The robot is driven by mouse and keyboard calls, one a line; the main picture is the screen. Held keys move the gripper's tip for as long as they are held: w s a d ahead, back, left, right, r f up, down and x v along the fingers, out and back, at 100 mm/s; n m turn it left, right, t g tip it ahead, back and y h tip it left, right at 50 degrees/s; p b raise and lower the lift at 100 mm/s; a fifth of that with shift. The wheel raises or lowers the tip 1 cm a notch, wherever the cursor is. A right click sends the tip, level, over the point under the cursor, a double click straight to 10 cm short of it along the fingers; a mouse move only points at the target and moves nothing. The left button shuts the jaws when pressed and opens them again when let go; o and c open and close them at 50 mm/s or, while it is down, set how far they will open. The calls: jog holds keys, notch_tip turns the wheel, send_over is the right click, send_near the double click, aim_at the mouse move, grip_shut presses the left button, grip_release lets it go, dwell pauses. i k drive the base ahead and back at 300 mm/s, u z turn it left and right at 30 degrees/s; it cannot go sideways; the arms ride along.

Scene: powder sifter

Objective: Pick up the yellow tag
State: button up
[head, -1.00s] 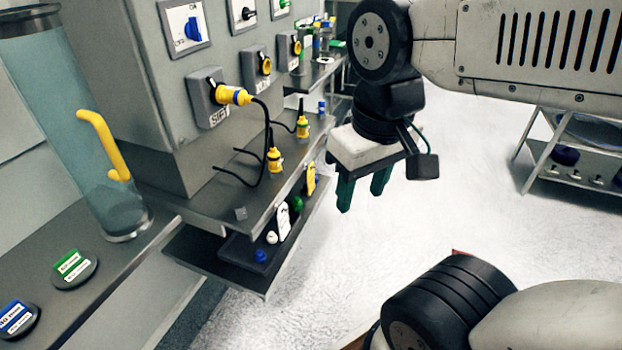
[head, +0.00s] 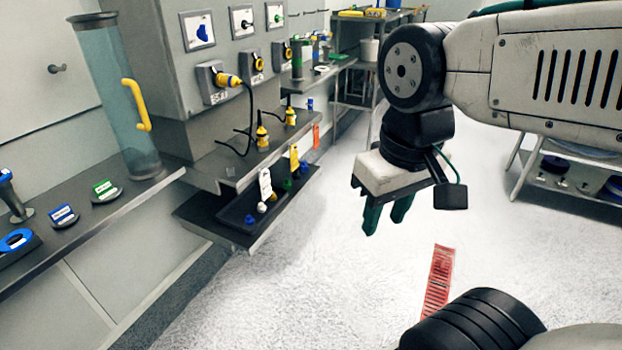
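The yellow tag (head: 294,157) hangs upright at the lower dark shelf, below the edge of the upper shelf on the machine. It stands between a white tag (head: 265,184) and an orange-red tag (head: 316,136). My gripper (head: 386,219) hangs over the white floor, to the right of the tag and apart from it. Its two dark green fingers point down with a gap between them, and nothing shows in it.
The lower shelf (head: 190,214) carries small blue, white and green knobs. Yellow plugs with black cables stand on the upper shelf (head: 205,173). A clear cylinder (head: 117,100) stands at left. A red-striped strip (head: 437,282) lies on the floor. Floor around my gripper is open.

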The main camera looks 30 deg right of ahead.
aim_at(294, 154)
jog(key=u, duration=0.7)
jog(key=i, duration=1.4)
jog(key=z, duration=0.85)
jog(key=i, duration=0.65)
jog(key=z, duration=0.05)
